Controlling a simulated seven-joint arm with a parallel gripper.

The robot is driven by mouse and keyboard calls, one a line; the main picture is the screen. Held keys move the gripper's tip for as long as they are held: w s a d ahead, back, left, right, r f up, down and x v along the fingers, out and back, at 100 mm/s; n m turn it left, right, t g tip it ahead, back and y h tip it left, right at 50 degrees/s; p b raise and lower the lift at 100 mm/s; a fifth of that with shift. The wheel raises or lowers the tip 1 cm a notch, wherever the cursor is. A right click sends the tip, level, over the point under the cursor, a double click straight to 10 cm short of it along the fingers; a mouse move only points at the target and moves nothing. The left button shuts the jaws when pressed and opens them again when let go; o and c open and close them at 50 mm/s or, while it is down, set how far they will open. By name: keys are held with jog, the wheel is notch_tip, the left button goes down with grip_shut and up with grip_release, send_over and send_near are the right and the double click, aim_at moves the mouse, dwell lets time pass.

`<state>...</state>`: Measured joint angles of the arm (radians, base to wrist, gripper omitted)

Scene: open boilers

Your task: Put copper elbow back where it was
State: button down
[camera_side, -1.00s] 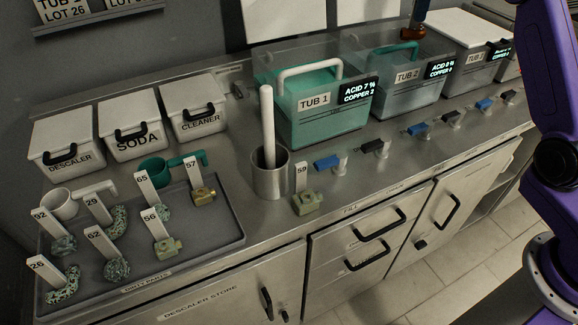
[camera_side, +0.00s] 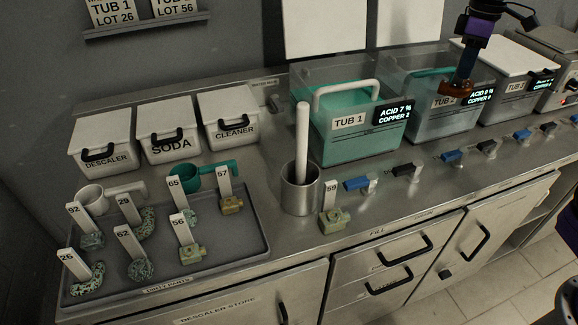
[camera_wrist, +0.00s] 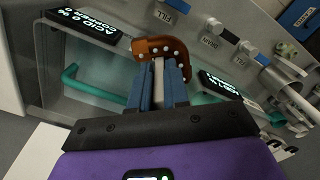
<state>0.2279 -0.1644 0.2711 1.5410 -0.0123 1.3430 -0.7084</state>
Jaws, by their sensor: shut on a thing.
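The copper elbow (camera_side: 455,88) is a shiny orange-brown bent pipe piece. My gripper (camera_side: 463,78) is shut on it, and the fingers point down. They are near the front of Tub 2 (camera_side: 425,122), and the elbow overlaps that tub's label in the side view. I cannot tell its exact height. In the wrist view the elbow (camera_wrist: 160,48) sits across the tips of my gripper (camera_wrist: 160,75), between two display panels. A teal handle (camera_wrist: 95,88) shows beside it.
Tub 1 (camera_side: 345,150) stands left of Tub 2, Tub 3 (camera_side: 505,100) right. Coloured valves line the counter front. A steel cup (camera_side: 301,195) holds a white rod. A grey tray (camera_side: 225,262) holds several tagged, crusted parts; part 59 (camera_side: 331,222) stands outside it.

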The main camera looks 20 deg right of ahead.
jog(key=s+a+f+n, duration=0.1)
jog(key=s+a+n, duration=0.15)
jog(key=a, duration=0.45)
jog(key=s+a+f+n, duration=0.15)
jog(key=a+n, duration=0.25)
jog(key=a, duration=0.4)
jog(key=s+a+n, duration=0.3)
jog(key=a+n, duration=0.1)
jog(key=a, duration=0.3)
jog(key=s+a+f+n, duration=0.2)
jog(key=s+a+n, duration=0.7)
jog(key=s+a, duration=0.45)
jog(key=shift+w+a+f, duration=1.55)
jog(key=shift+a+f, duration=0.05)
jog(key=shift+f, duration=0.65)
jog(key=shift+w+a+f, duration=1.55)
jog(key=shift+f, duration=0.65)
jog(key=shift+w+a+f, duration=1.55)
jog(key=shift+a+f, duration=0.05)
jog(key=shift+f, duration=0.65)
jog(key=shift+f, duration=0.15)
jog(key=c, duration=1.1)
grip_release()
